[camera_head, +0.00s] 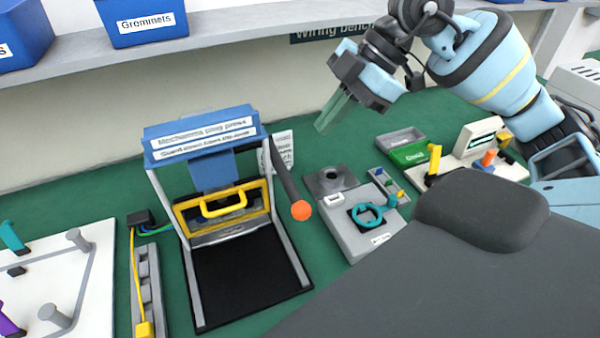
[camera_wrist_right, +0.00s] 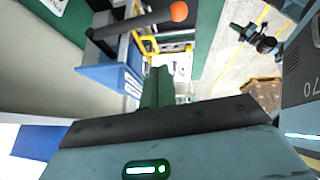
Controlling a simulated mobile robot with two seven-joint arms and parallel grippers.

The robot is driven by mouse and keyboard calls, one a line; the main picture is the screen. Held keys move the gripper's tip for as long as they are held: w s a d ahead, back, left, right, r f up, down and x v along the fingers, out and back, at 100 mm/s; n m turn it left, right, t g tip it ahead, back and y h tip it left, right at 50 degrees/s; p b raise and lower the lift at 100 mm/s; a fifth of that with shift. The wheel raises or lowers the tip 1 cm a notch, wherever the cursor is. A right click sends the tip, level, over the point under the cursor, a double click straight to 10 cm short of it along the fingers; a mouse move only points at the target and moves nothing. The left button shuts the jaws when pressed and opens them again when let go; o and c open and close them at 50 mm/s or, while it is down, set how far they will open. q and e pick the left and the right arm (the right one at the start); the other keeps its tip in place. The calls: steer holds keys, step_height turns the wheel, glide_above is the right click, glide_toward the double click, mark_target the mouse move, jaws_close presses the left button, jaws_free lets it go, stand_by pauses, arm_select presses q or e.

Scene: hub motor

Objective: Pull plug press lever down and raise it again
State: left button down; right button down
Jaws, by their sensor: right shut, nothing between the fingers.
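The plug press (camera_head: 200,137) stands on the green bench, with a blue top, grey frame, yellow guard with handle (camera_head: 223,203) and a black base. Its dark lever (camera_head: 284,178) with an orange knob (camera_head: 301,210) slopes down to the right from the press's right side. In the right wrist view the lever (camera_wrist_right: 140,24) and its orange knob (camera_wrist_right: 179,11) show at the top. My right gripper (camera_head: 327,122) is above the bench, right of the press and apart from the lever. Its green fingers (camera_wrist_right: 157,88) are shut and empty. My left gripper is not in view.
A grey fixture with a teal ring (camera_head: 367,215) stands right of the press. A green tray (camera_head: 409,153) and a white device (camera_head: 478,137) are farther right. A white board (camera_head: 75,265) lies left. Blue bins (camera_head: 142,20) sit on the shelf above.

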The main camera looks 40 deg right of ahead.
glide_above(297, 190)
step_height(297, 190, down, 8)
steer(key=shift+s+a+r, duration=0.1)
steer(key=shift+s, duration=0.05)
steer(key=f, duration=0.3)
steer(key=shift+w+f, duration=0.2)
steer(key=shift+w+d+f, duration=0.1)
steer(key=shift+d+f, duration=0.2)
steer(key=shift+f, duration=0.2)
